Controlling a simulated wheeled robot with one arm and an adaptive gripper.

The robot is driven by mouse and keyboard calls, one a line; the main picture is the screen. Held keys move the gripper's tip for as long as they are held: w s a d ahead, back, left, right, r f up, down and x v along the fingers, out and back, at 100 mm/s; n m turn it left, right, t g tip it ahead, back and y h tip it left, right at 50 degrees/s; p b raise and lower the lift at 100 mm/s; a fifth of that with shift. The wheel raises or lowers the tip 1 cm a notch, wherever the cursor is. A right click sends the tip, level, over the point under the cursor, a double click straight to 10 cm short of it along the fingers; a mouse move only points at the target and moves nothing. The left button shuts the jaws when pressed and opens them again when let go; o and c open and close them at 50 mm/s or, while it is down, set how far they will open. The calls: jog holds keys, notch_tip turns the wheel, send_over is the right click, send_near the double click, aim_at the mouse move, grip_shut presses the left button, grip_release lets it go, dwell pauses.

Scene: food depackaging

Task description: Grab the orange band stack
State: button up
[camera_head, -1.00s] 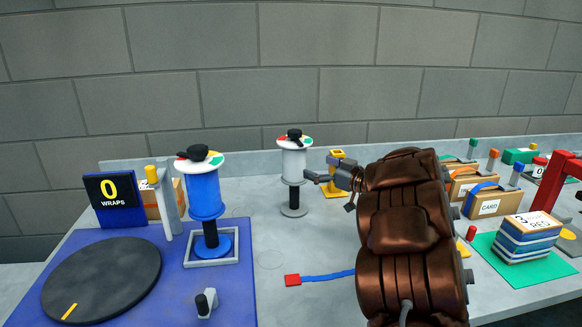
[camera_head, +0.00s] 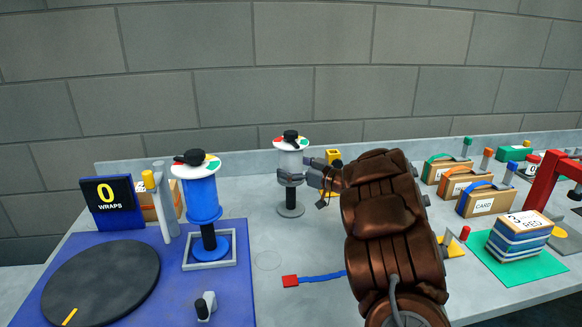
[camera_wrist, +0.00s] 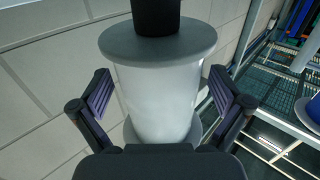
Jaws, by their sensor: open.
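Behind the blue-banded CARD box, right of my arm, stands a brown box with an orange band over its top (camera_head: 468,171); it best fits the orange band stack. It is partly covered by the blue-banded box. My gripper (camera_head: 303,178) is far to the left of it, at a white spool (camera_head: 290,160) on a dark stand. In the wrist view my gripper (camera_wrist: 160,95) is open, with one finger on each side of the white spool (camera_wrist: 158,100). Whether the fingers touch it cannot be told.
A blue spool (camera_head: 203,197) and a dark turntable (camera_head: 100,283) stand on the left. A green-banded box (camera_head: 440,170), the blue-banded CARD box (camera_head: 482,204), a blue-and-white block stack (camera_head: 518,238) and a red frame (camera_head: 545,180) crowd the right. A blue strip (camera_head: 322,278) lies in front.

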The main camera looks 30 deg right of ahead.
jog(key=shift+w, duration=0.1)
jog(key=shift+c, duration=0.4)
jog(key=c, duration=1.4)
jog(key=shift+r, duration=0.1)
